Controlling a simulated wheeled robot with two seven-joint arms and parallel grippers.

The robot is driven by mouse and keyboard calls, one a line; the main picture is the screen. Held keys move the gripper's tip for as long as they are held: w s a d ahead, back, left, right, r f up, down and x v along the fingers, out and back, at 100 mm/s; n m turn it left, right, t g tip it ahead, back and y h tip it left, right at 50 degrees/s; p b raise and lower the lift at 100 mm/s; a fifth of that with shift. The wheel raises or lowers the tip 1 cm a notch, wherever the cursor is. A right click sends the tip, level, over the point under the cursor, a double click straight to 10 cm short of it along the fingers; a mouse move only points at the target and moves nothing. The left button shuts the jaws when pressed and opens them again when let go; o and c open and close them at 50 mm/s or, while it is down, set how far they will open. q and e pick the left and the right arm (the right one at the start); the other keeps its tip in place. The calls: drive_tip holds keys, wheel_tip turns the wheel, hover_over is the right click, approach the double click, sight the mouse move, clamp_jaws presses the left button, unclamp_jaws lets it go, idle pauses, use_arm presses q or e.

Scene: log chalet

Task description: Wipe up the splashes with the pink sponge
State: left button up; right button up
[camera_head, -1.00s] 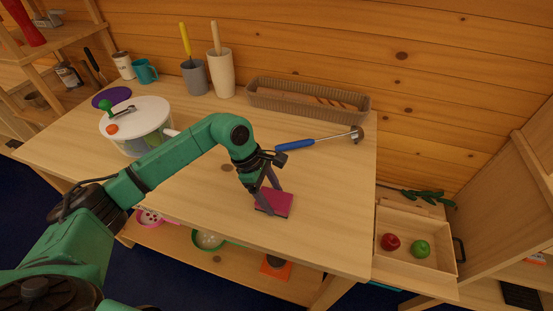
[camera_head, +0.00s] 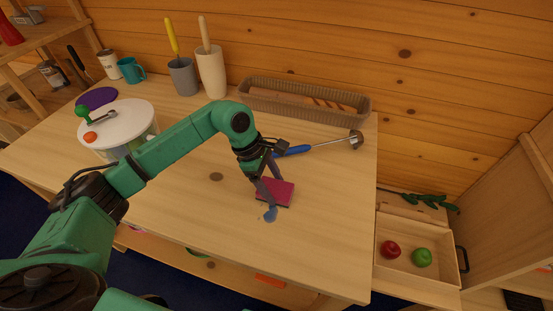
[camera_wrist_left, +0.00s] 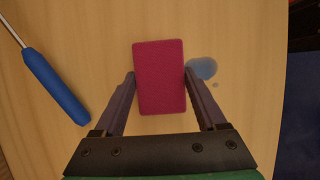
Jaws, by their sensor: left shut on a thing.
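The pink sponge (camera_head: 281,193), a flat dark-pink block, is on the wooden table between the fingers of my left gripper (camera_head: 267,191). In the left wrist view the gripper (camera_wrist_left: 159,90) is shut on the sponge (camera_wrist_left: 159,78), one finger on each side. A blue splash (camera_head: 270,214) lies on the table just in front of the sponge. In the left wrist view the splash (camera_wrist_left: 203,68) touches or nearly touches the sponge's right edge, with a small drop (camera_wrist_left: 215,84) beside it. The table under the sponge is hidden. My right gripper is not in view.
A blue-handled ladle (camera_head: 318,147) lies behind the sponge, near my left wrist. A long basket (camera_head: 300,107) stands at the back. A white-lidded pot (camera_head: 117,124) stands at the left. A tray (camera_head: 415,266) with apples is right of the table. The table's front right is clear.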

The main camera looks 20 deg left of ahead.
sight(272, 189)
use_arm(q)
drive_tip(key=r, duration=0.1)
drive_tip(key=r+p, duration=0.1)
drive_tip(key=r, duration=0.1)
drive_tip(key=r+p, duration=0.1)
drive_tip(key=r, duration=0.1)
drive_tip(key=shift+s, duration=0.25)
drive_tip(key=shift+w+r+p, duration=0.2)
drive_tip(key=shift+r+p, duration=0.45)
drive_tip(key=shift+r, duration=0.35)
drive_tip(key=shift+s+r, duration=0.1)
drive_tip(key=shift+r, duration=0.45)
drive_tip(key=shift+f, duration=0.1)
